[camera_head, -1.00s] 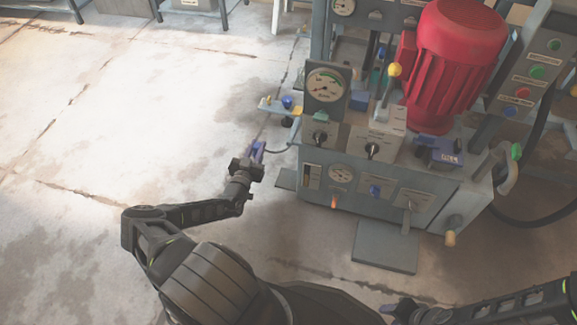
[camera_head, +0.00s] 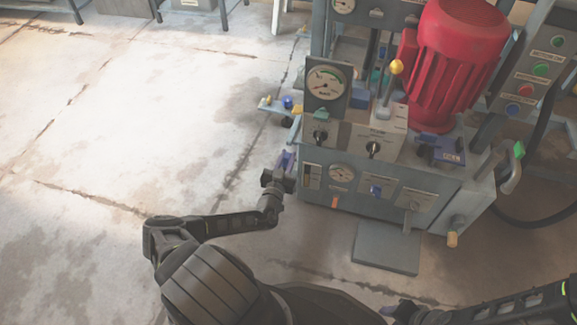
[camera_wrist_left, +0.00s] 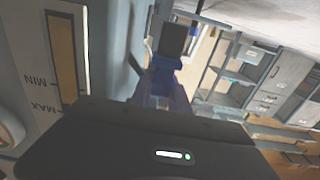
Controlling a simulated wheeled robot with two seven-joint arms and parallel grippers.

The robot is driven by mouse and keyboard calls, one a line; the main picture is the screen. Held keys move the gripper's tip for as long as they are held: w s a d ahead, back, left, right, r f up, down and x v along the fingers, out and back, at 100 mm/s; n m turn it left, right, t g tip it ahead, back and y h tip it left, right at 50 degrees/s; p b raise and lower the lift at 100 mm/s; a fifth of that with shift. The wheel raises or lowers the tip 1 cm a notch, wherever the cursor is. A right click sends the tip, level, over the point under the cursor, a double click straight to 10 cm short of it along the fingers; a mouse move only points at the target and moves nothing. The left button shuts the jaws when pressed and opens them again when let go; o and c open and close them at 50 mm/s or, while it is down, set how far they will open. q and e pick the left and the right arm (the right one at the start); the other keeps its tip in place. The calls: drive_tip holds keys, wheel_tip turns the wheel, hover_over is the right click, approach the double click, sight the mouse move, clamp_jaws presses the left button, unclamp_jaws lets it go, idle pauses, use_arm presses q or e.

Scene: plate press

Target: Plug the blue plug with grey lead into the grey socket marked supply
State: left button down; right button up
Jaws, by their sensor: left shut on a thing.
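My left gripper (camera_head: 286,160) is beside the left side of the press, just below the small side shelf. The left wrist view shows its purple fingers (camera_wrist_left: 160,90) shut on the blue plug (camera_wrist_left: 163,68). A dark block (camera_wrist_left: 173,40) shows just beyond the plug; I cannot tell whether they touch. The grey lead is not clearly visible now. I cannot make out a socket marked supply in either view. My right gripper (camera_head: 389,308) is low at the right, away from the press; its jaws are too small to judge.
The press has a red motor (camera_head: 458,65), a large gauge (camera_head: 326,84) and a yellow-knobbed lever (camera_head: 396,68). A side shelf (camera_head: 272,108) with a blue knob juts out at the left. A grey pedal plate (camera_head: 386,248) lies in front. The floor at left is clear.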

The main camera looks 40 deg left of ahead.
use_arm(q)
drive_tip(key=shift+d+f+b, duration=0.15)
drive_tip(key=shift+f+b, duration=0.5)
drive_tip(key=shift+f, duration=0.45)
drive_tip(key=shift+d+f+b, duration=0.1)
drive_tip(key=shift+f+b, duration=0.55)
drive_tip(key=shift+f, duration=0.45)
drive_tip(key=shift+f+b, duration=0.3)
drive_tip(key=shift+b, duration=0.05)
drive_tip(key=c, duration=1.3)
unclamp_jaws()
drive_tip(key=shift+o, duration=0.2)
drive_tip(key=shift+r, duration=0.1)
